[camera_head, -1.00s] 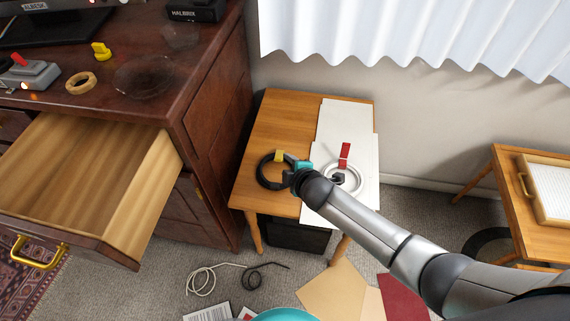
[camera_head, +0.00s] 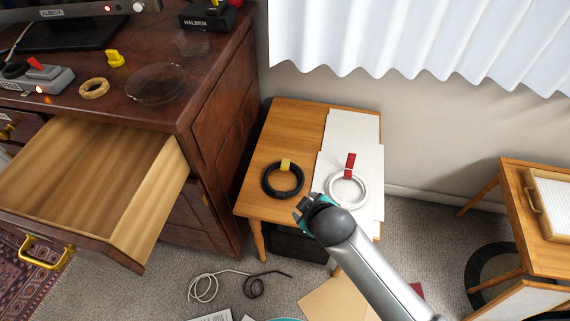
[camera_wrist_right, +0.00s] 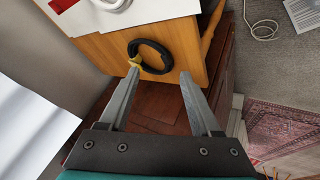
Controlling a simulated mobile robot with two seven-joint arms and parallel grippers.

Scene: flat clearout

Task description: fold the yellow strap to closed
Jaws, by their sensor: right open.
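The yellow strap (camera_head: 286,164) sits on the far side of a black ring-shaped coil (camera_head: 268,187) on the small wooden table. It looks like a short tab sticking up and outward from the ring; how far it is folded is hard to tell. In the right wrist view the strap (camera_wrist_right: 135,62) shows near the left fingertip, with the black coil (camera_wrist_right: 160,47) beyond. My right gripper (camera_head: 302,208) is at the table's front edge, apart from the coil. Its fingers (camera_wrist_right: 160,73) are spread with nothing between them. My left gripper is not in view.
A white coil (camera_head: 361,202) with a red strap (camera_head: 350,165) lies on white sheets (camera_head: 352,130) right of the black coil. An open drawer (camera_head: 150,200) juts from the dark desk at left. Cords (camera_head: 205,288) and papers lie on the carpet.

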